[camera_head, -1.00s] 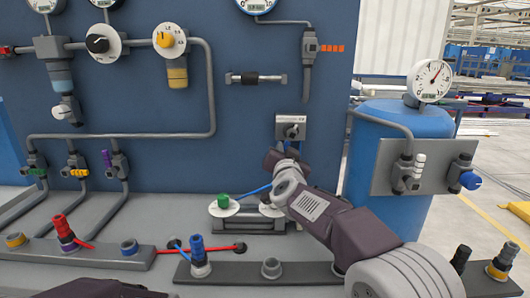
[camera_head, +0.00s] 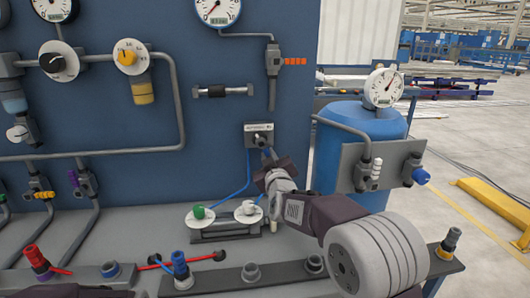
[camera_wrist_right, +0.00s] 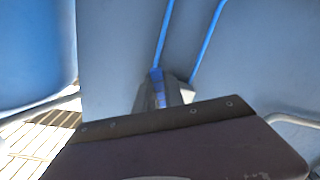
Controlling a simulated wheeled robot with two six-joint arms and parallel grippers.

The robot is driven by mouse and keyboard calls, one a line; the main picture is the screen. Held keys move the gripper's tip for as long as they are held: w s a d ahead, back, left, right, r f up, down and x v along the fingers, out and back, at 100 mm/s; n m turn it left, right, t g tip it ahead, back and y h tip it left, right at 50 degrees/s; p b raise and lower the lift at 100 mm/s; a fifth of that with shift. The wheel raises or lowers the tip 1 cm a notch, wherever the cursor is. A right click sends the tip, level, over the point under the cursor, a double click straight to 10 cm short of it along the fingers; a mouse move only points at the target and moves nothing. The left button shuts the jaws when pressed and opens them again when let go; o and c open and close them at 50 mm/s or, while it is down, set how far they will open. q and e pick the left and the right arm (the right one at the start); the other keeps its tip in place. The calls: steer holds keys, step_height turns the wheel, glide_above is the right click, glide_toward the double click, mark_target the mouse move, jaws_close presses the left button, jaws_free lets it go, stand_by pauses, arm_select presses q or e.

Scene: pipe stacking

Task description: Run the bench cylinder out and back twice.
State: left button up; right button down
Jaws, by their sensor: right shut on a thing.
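A grey hand valve (camera_head: 258,133) with a dark lever is mounted on the blue panel. My right gripper (camera_head: 266,158) is just below it, shut on the lever, though the jaws partly hide the grip. The bench cylinder (camera_head: 227,234) lies on the bench below, with a green knob (camera_head: 199,211) and a white knob (camera_head: 249,207) on round white plates. Blue hoses run down towards it from the valve. In the right wrist view, a grey metal piece (camera_wrist_right: 168,92) and two blue hoses (camera_wrist_right: 165,35) show beyond my gripper's dark body.
A blue tank (camera_head: 350,150) with a gauge (camera_head: 384,87) stands right of the panel, close to my right arm. A grey rail (camera_head: 215,280) with a blue fitting (camera_head: 180,267) lies along the bench front. Gauges and pipes cover the panel's left part.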

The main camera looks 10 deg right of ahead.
steer(key=shift+d+r+n+p, duration=0.25)
steer(key=shift+n+p, duration=0.1)
steer(key=shift+n, duration=0.25)
steer(key=shift+d+r+n+p, duration=0.2)
steer(key=shift+n+p, duration=0.15)
steer(key=shift+n, duration=0.25)
steer(key=c, duration=1.4)
jaws_free()
steer(key=shift+c, duration=0.2)
steer(key=shift+f, duration=0.1)
steer(key=s, duration=0.9)
